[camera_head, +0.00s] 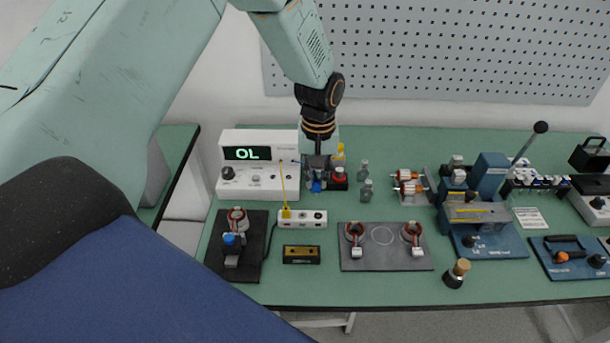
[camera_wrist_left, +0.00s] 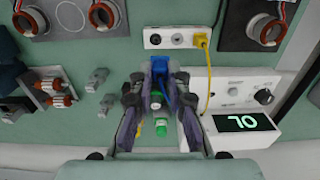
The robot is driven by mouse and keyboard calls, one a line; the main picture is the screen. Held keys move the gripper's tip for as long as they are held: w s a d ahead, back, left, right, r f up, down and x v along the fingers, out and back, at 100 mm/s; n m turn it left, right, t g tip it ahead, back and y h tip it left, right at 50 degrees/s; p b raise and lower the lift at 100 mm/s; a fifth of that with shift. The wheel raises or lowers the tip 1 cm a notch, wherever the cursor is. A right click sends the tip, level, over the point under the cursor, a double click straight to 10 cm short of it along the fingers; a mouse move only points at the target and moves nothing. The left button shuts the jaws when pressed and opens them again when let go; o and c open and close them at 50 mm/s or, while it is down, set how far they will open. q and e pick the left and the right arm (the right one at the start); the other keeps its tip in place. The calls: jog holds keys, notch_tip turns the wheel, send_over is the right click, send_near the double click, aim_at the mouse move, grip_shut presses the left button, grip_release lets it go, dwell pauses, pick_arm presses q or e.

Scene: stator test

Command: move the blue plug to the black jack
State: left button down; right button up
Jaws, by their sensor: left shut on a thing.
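The blue plug (camera_head: 316,187) is in my left gripper (camera_head: 318,177), above the bench behind the white socket strip (camera_head: 296,226). In the left wrist view, the blue plug (camera_wrist_left: 160,66) sits between the fingertips of my left gripper (camera_wrist_left: 160,80), which is shut on it. The strip (camera_wrist_left: 165,44) lies ahead of the plug, with a visible gap. A yellow plug (camera_wrist_left: 200,39) is in one end of the strip. Which is the black jack is hard to tell. My right gripper is out of view.
A yellow-black box (camera_head: 301,254) lies in front of the strip.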

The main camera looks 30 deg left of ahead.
aim_at(319, 189)
pick_arm(q)
jog(key=shift+w+d, duration=0.2)
jog(key=shift+d, duration=0.25)
jog(key=shift+a, duration=0.15)
jog(key=shift+f, duration=0.15)
jog(key=shift+f+b, duration=0.45)
jog(key=shift+f, duration=0.3)
jog(key=shift+f+b, duration=0.7)
jog(key=shift+f, duration=0.8)
jog(key=shift+f+b, duration=0.6)
jog(key=shift+f, duration=0.65)
jog(key=shift+f+p, duration=0.25)
jog(key=shift+p, duration=0.05)
